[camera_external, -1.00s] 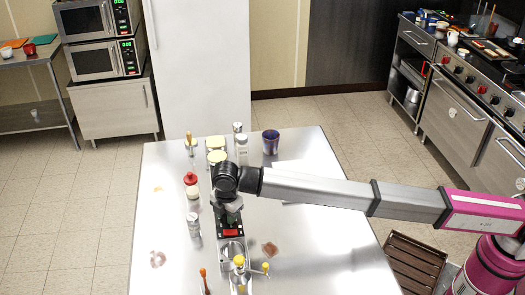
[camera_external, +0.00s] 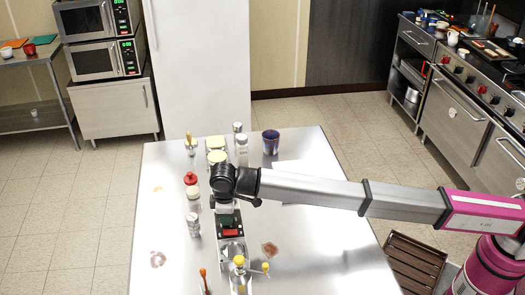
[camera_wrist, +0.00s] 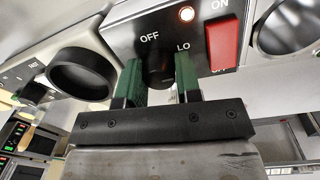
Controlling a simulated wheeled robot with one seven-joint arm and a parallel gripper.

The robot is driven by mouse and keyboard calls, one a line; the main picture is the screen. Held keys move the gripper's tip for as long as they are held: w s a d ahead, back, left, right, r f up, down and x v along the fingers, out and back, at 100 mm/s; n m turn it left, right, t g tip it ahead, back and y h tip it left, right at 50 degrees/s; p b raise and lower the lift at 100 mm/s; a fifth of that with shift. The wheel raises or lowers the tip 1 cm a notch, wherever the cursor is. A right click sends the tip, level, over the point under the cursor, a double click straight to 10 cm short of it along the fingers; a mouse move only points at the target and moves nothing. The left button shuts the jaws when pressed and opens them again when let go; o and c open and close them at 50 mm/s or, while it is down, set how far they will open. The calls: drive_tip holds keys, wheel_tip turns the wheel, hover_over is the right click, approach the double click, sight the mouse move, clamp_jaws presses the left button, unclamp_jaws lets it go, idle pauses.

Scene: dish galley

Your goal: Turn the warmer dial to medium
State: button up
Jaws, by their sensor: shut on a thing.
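The black warmer dial (camera_wrist: 158,73) shows in the wrist view on a dark panel, with OFF printed at its upper left and LO at its upper right. My gripper (camera_wrist: 159,62) has its green finger pads on either side of the dial and is shut on it. The dial's pointer and a medium mark cannot be made out. A round orange light (camera_wrist: 186,14) glows above the dial, and a red switch (camera_wrist: 222,42) marked ON is to the right. In the external view the warmer (camera_external: 233,233) stands on the steel table, partly covered by my wrist.
On the table (camera_external: 320,240), a red-capped bottle (camera_external: 191,182) and a shaker (camera_external: 193,224) stand left of the warmer. Jars and a dark blue cup (camera_external: 270,142) are behind. Orange- and yellow-tipped handles (camera_external: 239,262) are in front. The table's right side is mostly clear.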

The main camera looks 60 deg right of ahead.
drive_tip(key=m, duration=0.5)
drive_tip(key=shift+m, duration=0.3)
drive_tip(key=shift+m+g, duration=0.3)
drive_tip(key=shift+m, duration=2)
drive_tip(key=o, duration=0.9)
drive_tip(key=r, duration=1)
drive_tip(key=shift+w+a+r, duration=0.1)
drive_tip(key=shift+a+r, duration=0.15)
drive_tip(key=shift+r, duration=0.15)
